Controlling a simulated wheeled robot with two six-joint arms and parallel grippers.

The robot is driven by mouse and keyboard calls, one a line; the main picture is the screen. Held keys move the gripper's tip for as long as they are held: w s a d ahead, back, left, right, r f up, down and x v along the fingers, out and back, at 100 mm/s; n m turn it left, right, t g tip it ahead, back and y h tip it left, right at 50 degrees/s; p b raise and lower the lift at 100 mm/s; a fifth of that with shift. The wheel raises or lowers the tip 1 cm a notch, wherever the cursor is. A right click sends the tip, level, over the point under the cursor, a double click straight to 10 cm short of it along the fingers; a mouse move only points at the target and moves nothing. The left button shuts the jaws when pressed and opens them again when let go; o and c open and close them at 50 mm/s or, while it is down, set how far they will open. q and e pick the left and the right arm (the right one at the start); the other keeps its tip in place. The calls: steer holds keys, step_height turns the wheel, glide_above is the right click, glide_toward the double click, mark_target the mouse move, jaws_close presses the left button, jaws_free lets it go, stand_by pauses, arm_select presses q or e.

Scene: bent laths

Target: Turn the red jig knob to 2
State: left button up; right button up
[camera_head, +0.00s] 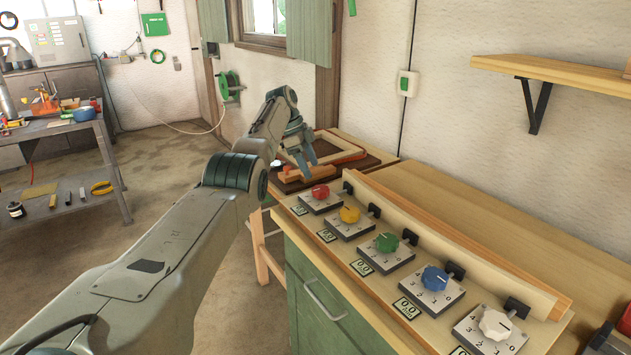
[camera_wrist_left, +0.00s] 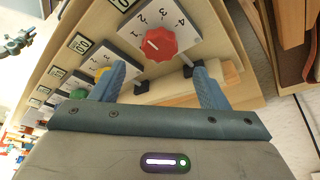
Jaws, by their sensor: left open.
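The red jig knob (camera_head: 319,191) sits on a light plate at the far end of a row of knobs on the bench. It also shows in the left wrist view (camera_wrist_left: 172,43), with digits 1 to 4 around it. Its white mark points left in that view, seemingly near the 1. My left gripper (camera_head: 303,165) is above and just behind the red knob in the head view. In the wrist view its fingers (camera_wrist_left: 160,78) are apart and empty, with the knob beyond the tips and not touched. My right gripper is not in view.
Yellow (camera_head: 349,214), green (camera_head: 387,242), blue (camera_head: 435,278) and white (camera_head: 494,324) knobs follow along the bench, with small displays beside them. A long wooden strip (camera_head: 450,240) runs behind them. A wooden frame (camera_head: 345,152) lies behind the red knob.

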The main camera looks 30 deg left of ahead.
arm_select(q)
steer(key=shift+v, duration=1.65)
